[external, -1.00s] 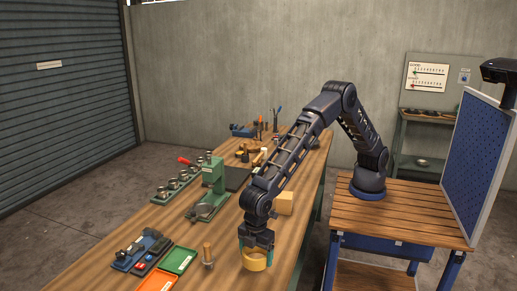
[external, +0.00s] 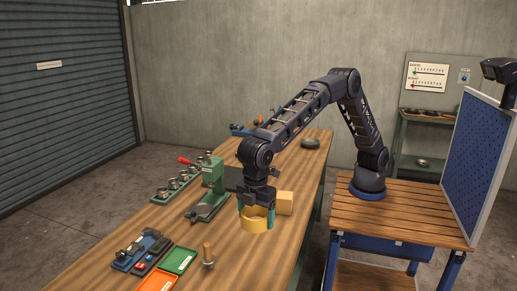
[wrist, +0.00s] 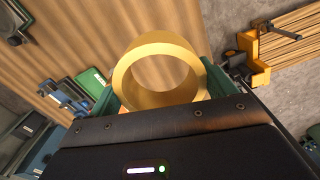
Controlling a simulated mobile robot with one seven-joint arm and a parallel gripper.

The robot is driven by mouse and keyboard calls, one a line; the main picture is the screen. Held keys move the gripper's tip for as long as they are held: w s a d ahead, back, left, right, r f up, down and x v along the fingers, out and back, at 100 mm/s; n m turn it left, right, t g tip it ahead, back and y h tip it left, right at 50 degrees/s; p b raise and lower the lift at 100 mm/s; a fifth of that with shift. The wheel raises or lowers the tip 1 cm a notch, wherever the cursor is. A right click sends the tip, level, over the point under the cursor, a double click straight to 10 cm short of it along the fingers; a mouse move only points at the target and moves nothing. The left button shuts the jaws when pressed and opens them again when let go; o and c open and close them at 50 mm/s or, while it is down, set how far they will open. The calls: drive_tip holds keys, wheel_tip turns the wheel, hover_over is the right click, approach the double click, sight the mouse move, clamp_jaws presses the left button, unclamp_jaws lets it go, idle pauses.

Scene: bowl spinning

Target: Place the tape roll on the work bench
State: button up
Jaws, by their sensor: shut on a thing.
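The tape roll (external: 254,226) is a tan-yellow ring at the wooden work bench (external: 232,268), near its right edge. My gripper (external: 256,220) points down and is shut on the roll, with one teal finger on each side. In the wrist view the roll (wrist: 160,50) sits between the green fingers, its open hole facing the camera, with bench planks behind it. The roll appears to be held above the bench top; the gap beneath it is hard to judge.
A wooden block (external: 286,203) stands just right of the roll. A green press (external: 212,185) stands to the left. A wooden-handled tool (external: 208,252), a green tray (external: 180,260) and an orange tray (external: 158,283) lie front left. Bare bench surrounds the roll's front.

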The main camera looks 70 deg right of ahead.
wheel_tip(320, 180, up, 8)
drive_tip(key=shift+f, duration=0.25)
drive_tip(key=w+d+m, duration=0.3)
drive_tip(key=w+d, duration=0.6)
drive_tip(key=w, duration=0.2)
drive_tip(key=m, duration=1.3)
hover_over(226, 178)
drive_tip(key=f, duration=2)
drive_tip(key=shift+d+f, duration=0.25)
drive_tip(key=shift+d, duration=0.05)
drive_tip(key=shift+f, duration=2.5)
drive_tip(key=shift+f, duration=0.1)
